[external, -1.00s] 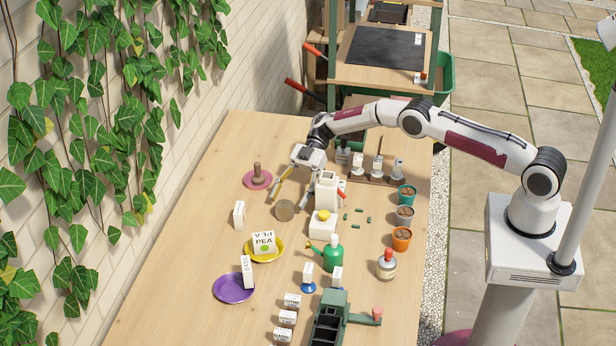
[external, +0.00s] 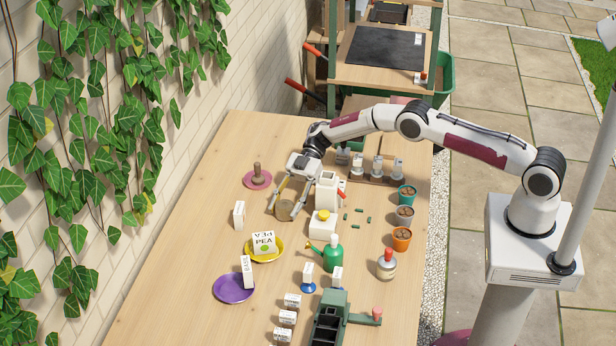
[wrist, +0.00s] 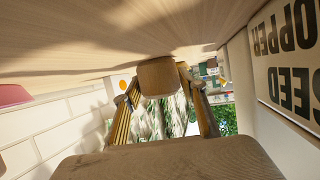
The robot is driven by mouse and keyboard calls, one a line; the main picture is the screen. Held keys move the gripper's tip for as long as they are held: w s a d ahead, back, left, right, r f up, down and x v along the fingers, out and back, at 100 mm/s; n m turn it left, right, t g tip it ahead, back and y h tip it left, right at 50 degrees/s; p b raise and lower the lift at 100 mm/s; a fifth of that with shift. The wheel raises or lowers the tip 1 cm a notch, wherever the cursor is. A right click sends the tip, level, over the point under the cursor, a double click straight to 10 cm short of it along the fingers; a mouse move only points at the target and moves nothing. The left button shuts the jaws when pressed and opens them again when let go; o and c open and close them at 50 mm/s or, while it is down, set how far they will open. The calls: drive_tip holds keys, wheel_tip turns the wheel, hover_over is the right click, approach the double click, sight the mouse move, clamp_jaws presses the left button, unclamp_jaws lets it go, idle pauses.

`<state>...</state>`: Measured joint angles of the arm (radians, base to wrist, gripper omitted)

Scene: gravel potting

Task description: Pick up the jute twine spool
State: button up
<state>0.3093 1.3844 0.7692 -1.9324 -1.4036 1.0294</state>
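The jute twine spool (external: 284,210) is a small brown cylinder standing on the wooden table, left of the white hopper. My gripper (external: 286,212) is tilted down over it, with one finger on each side. In the wrist view the spool (wrist: 158,78) sits between the tips of my gripper (wrist: 160,92). The fingers are spread about as wide as the spool. I cannot tell whether they touch it. The spool still appears to stand on the table, partly hidden by a finger in the external view.
The white hopper (external: 327,190) stands close to the right of my gripper. A pink saucer (external: 257,180) with a brown tool on it is behind left. A white box (external: 239,215) stands left, and a yellow dish (external: 264,254) with a pea packet is in front.

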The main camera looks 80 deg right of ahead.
sight(285, 203)
drive_tip(key=c, duration=0.5)
drive_tip(key=shift+o, duration=0.2)
drive_tip(key=shift+r, duration=0.15)
drive_tip(key=shift+r, duration=4.9)
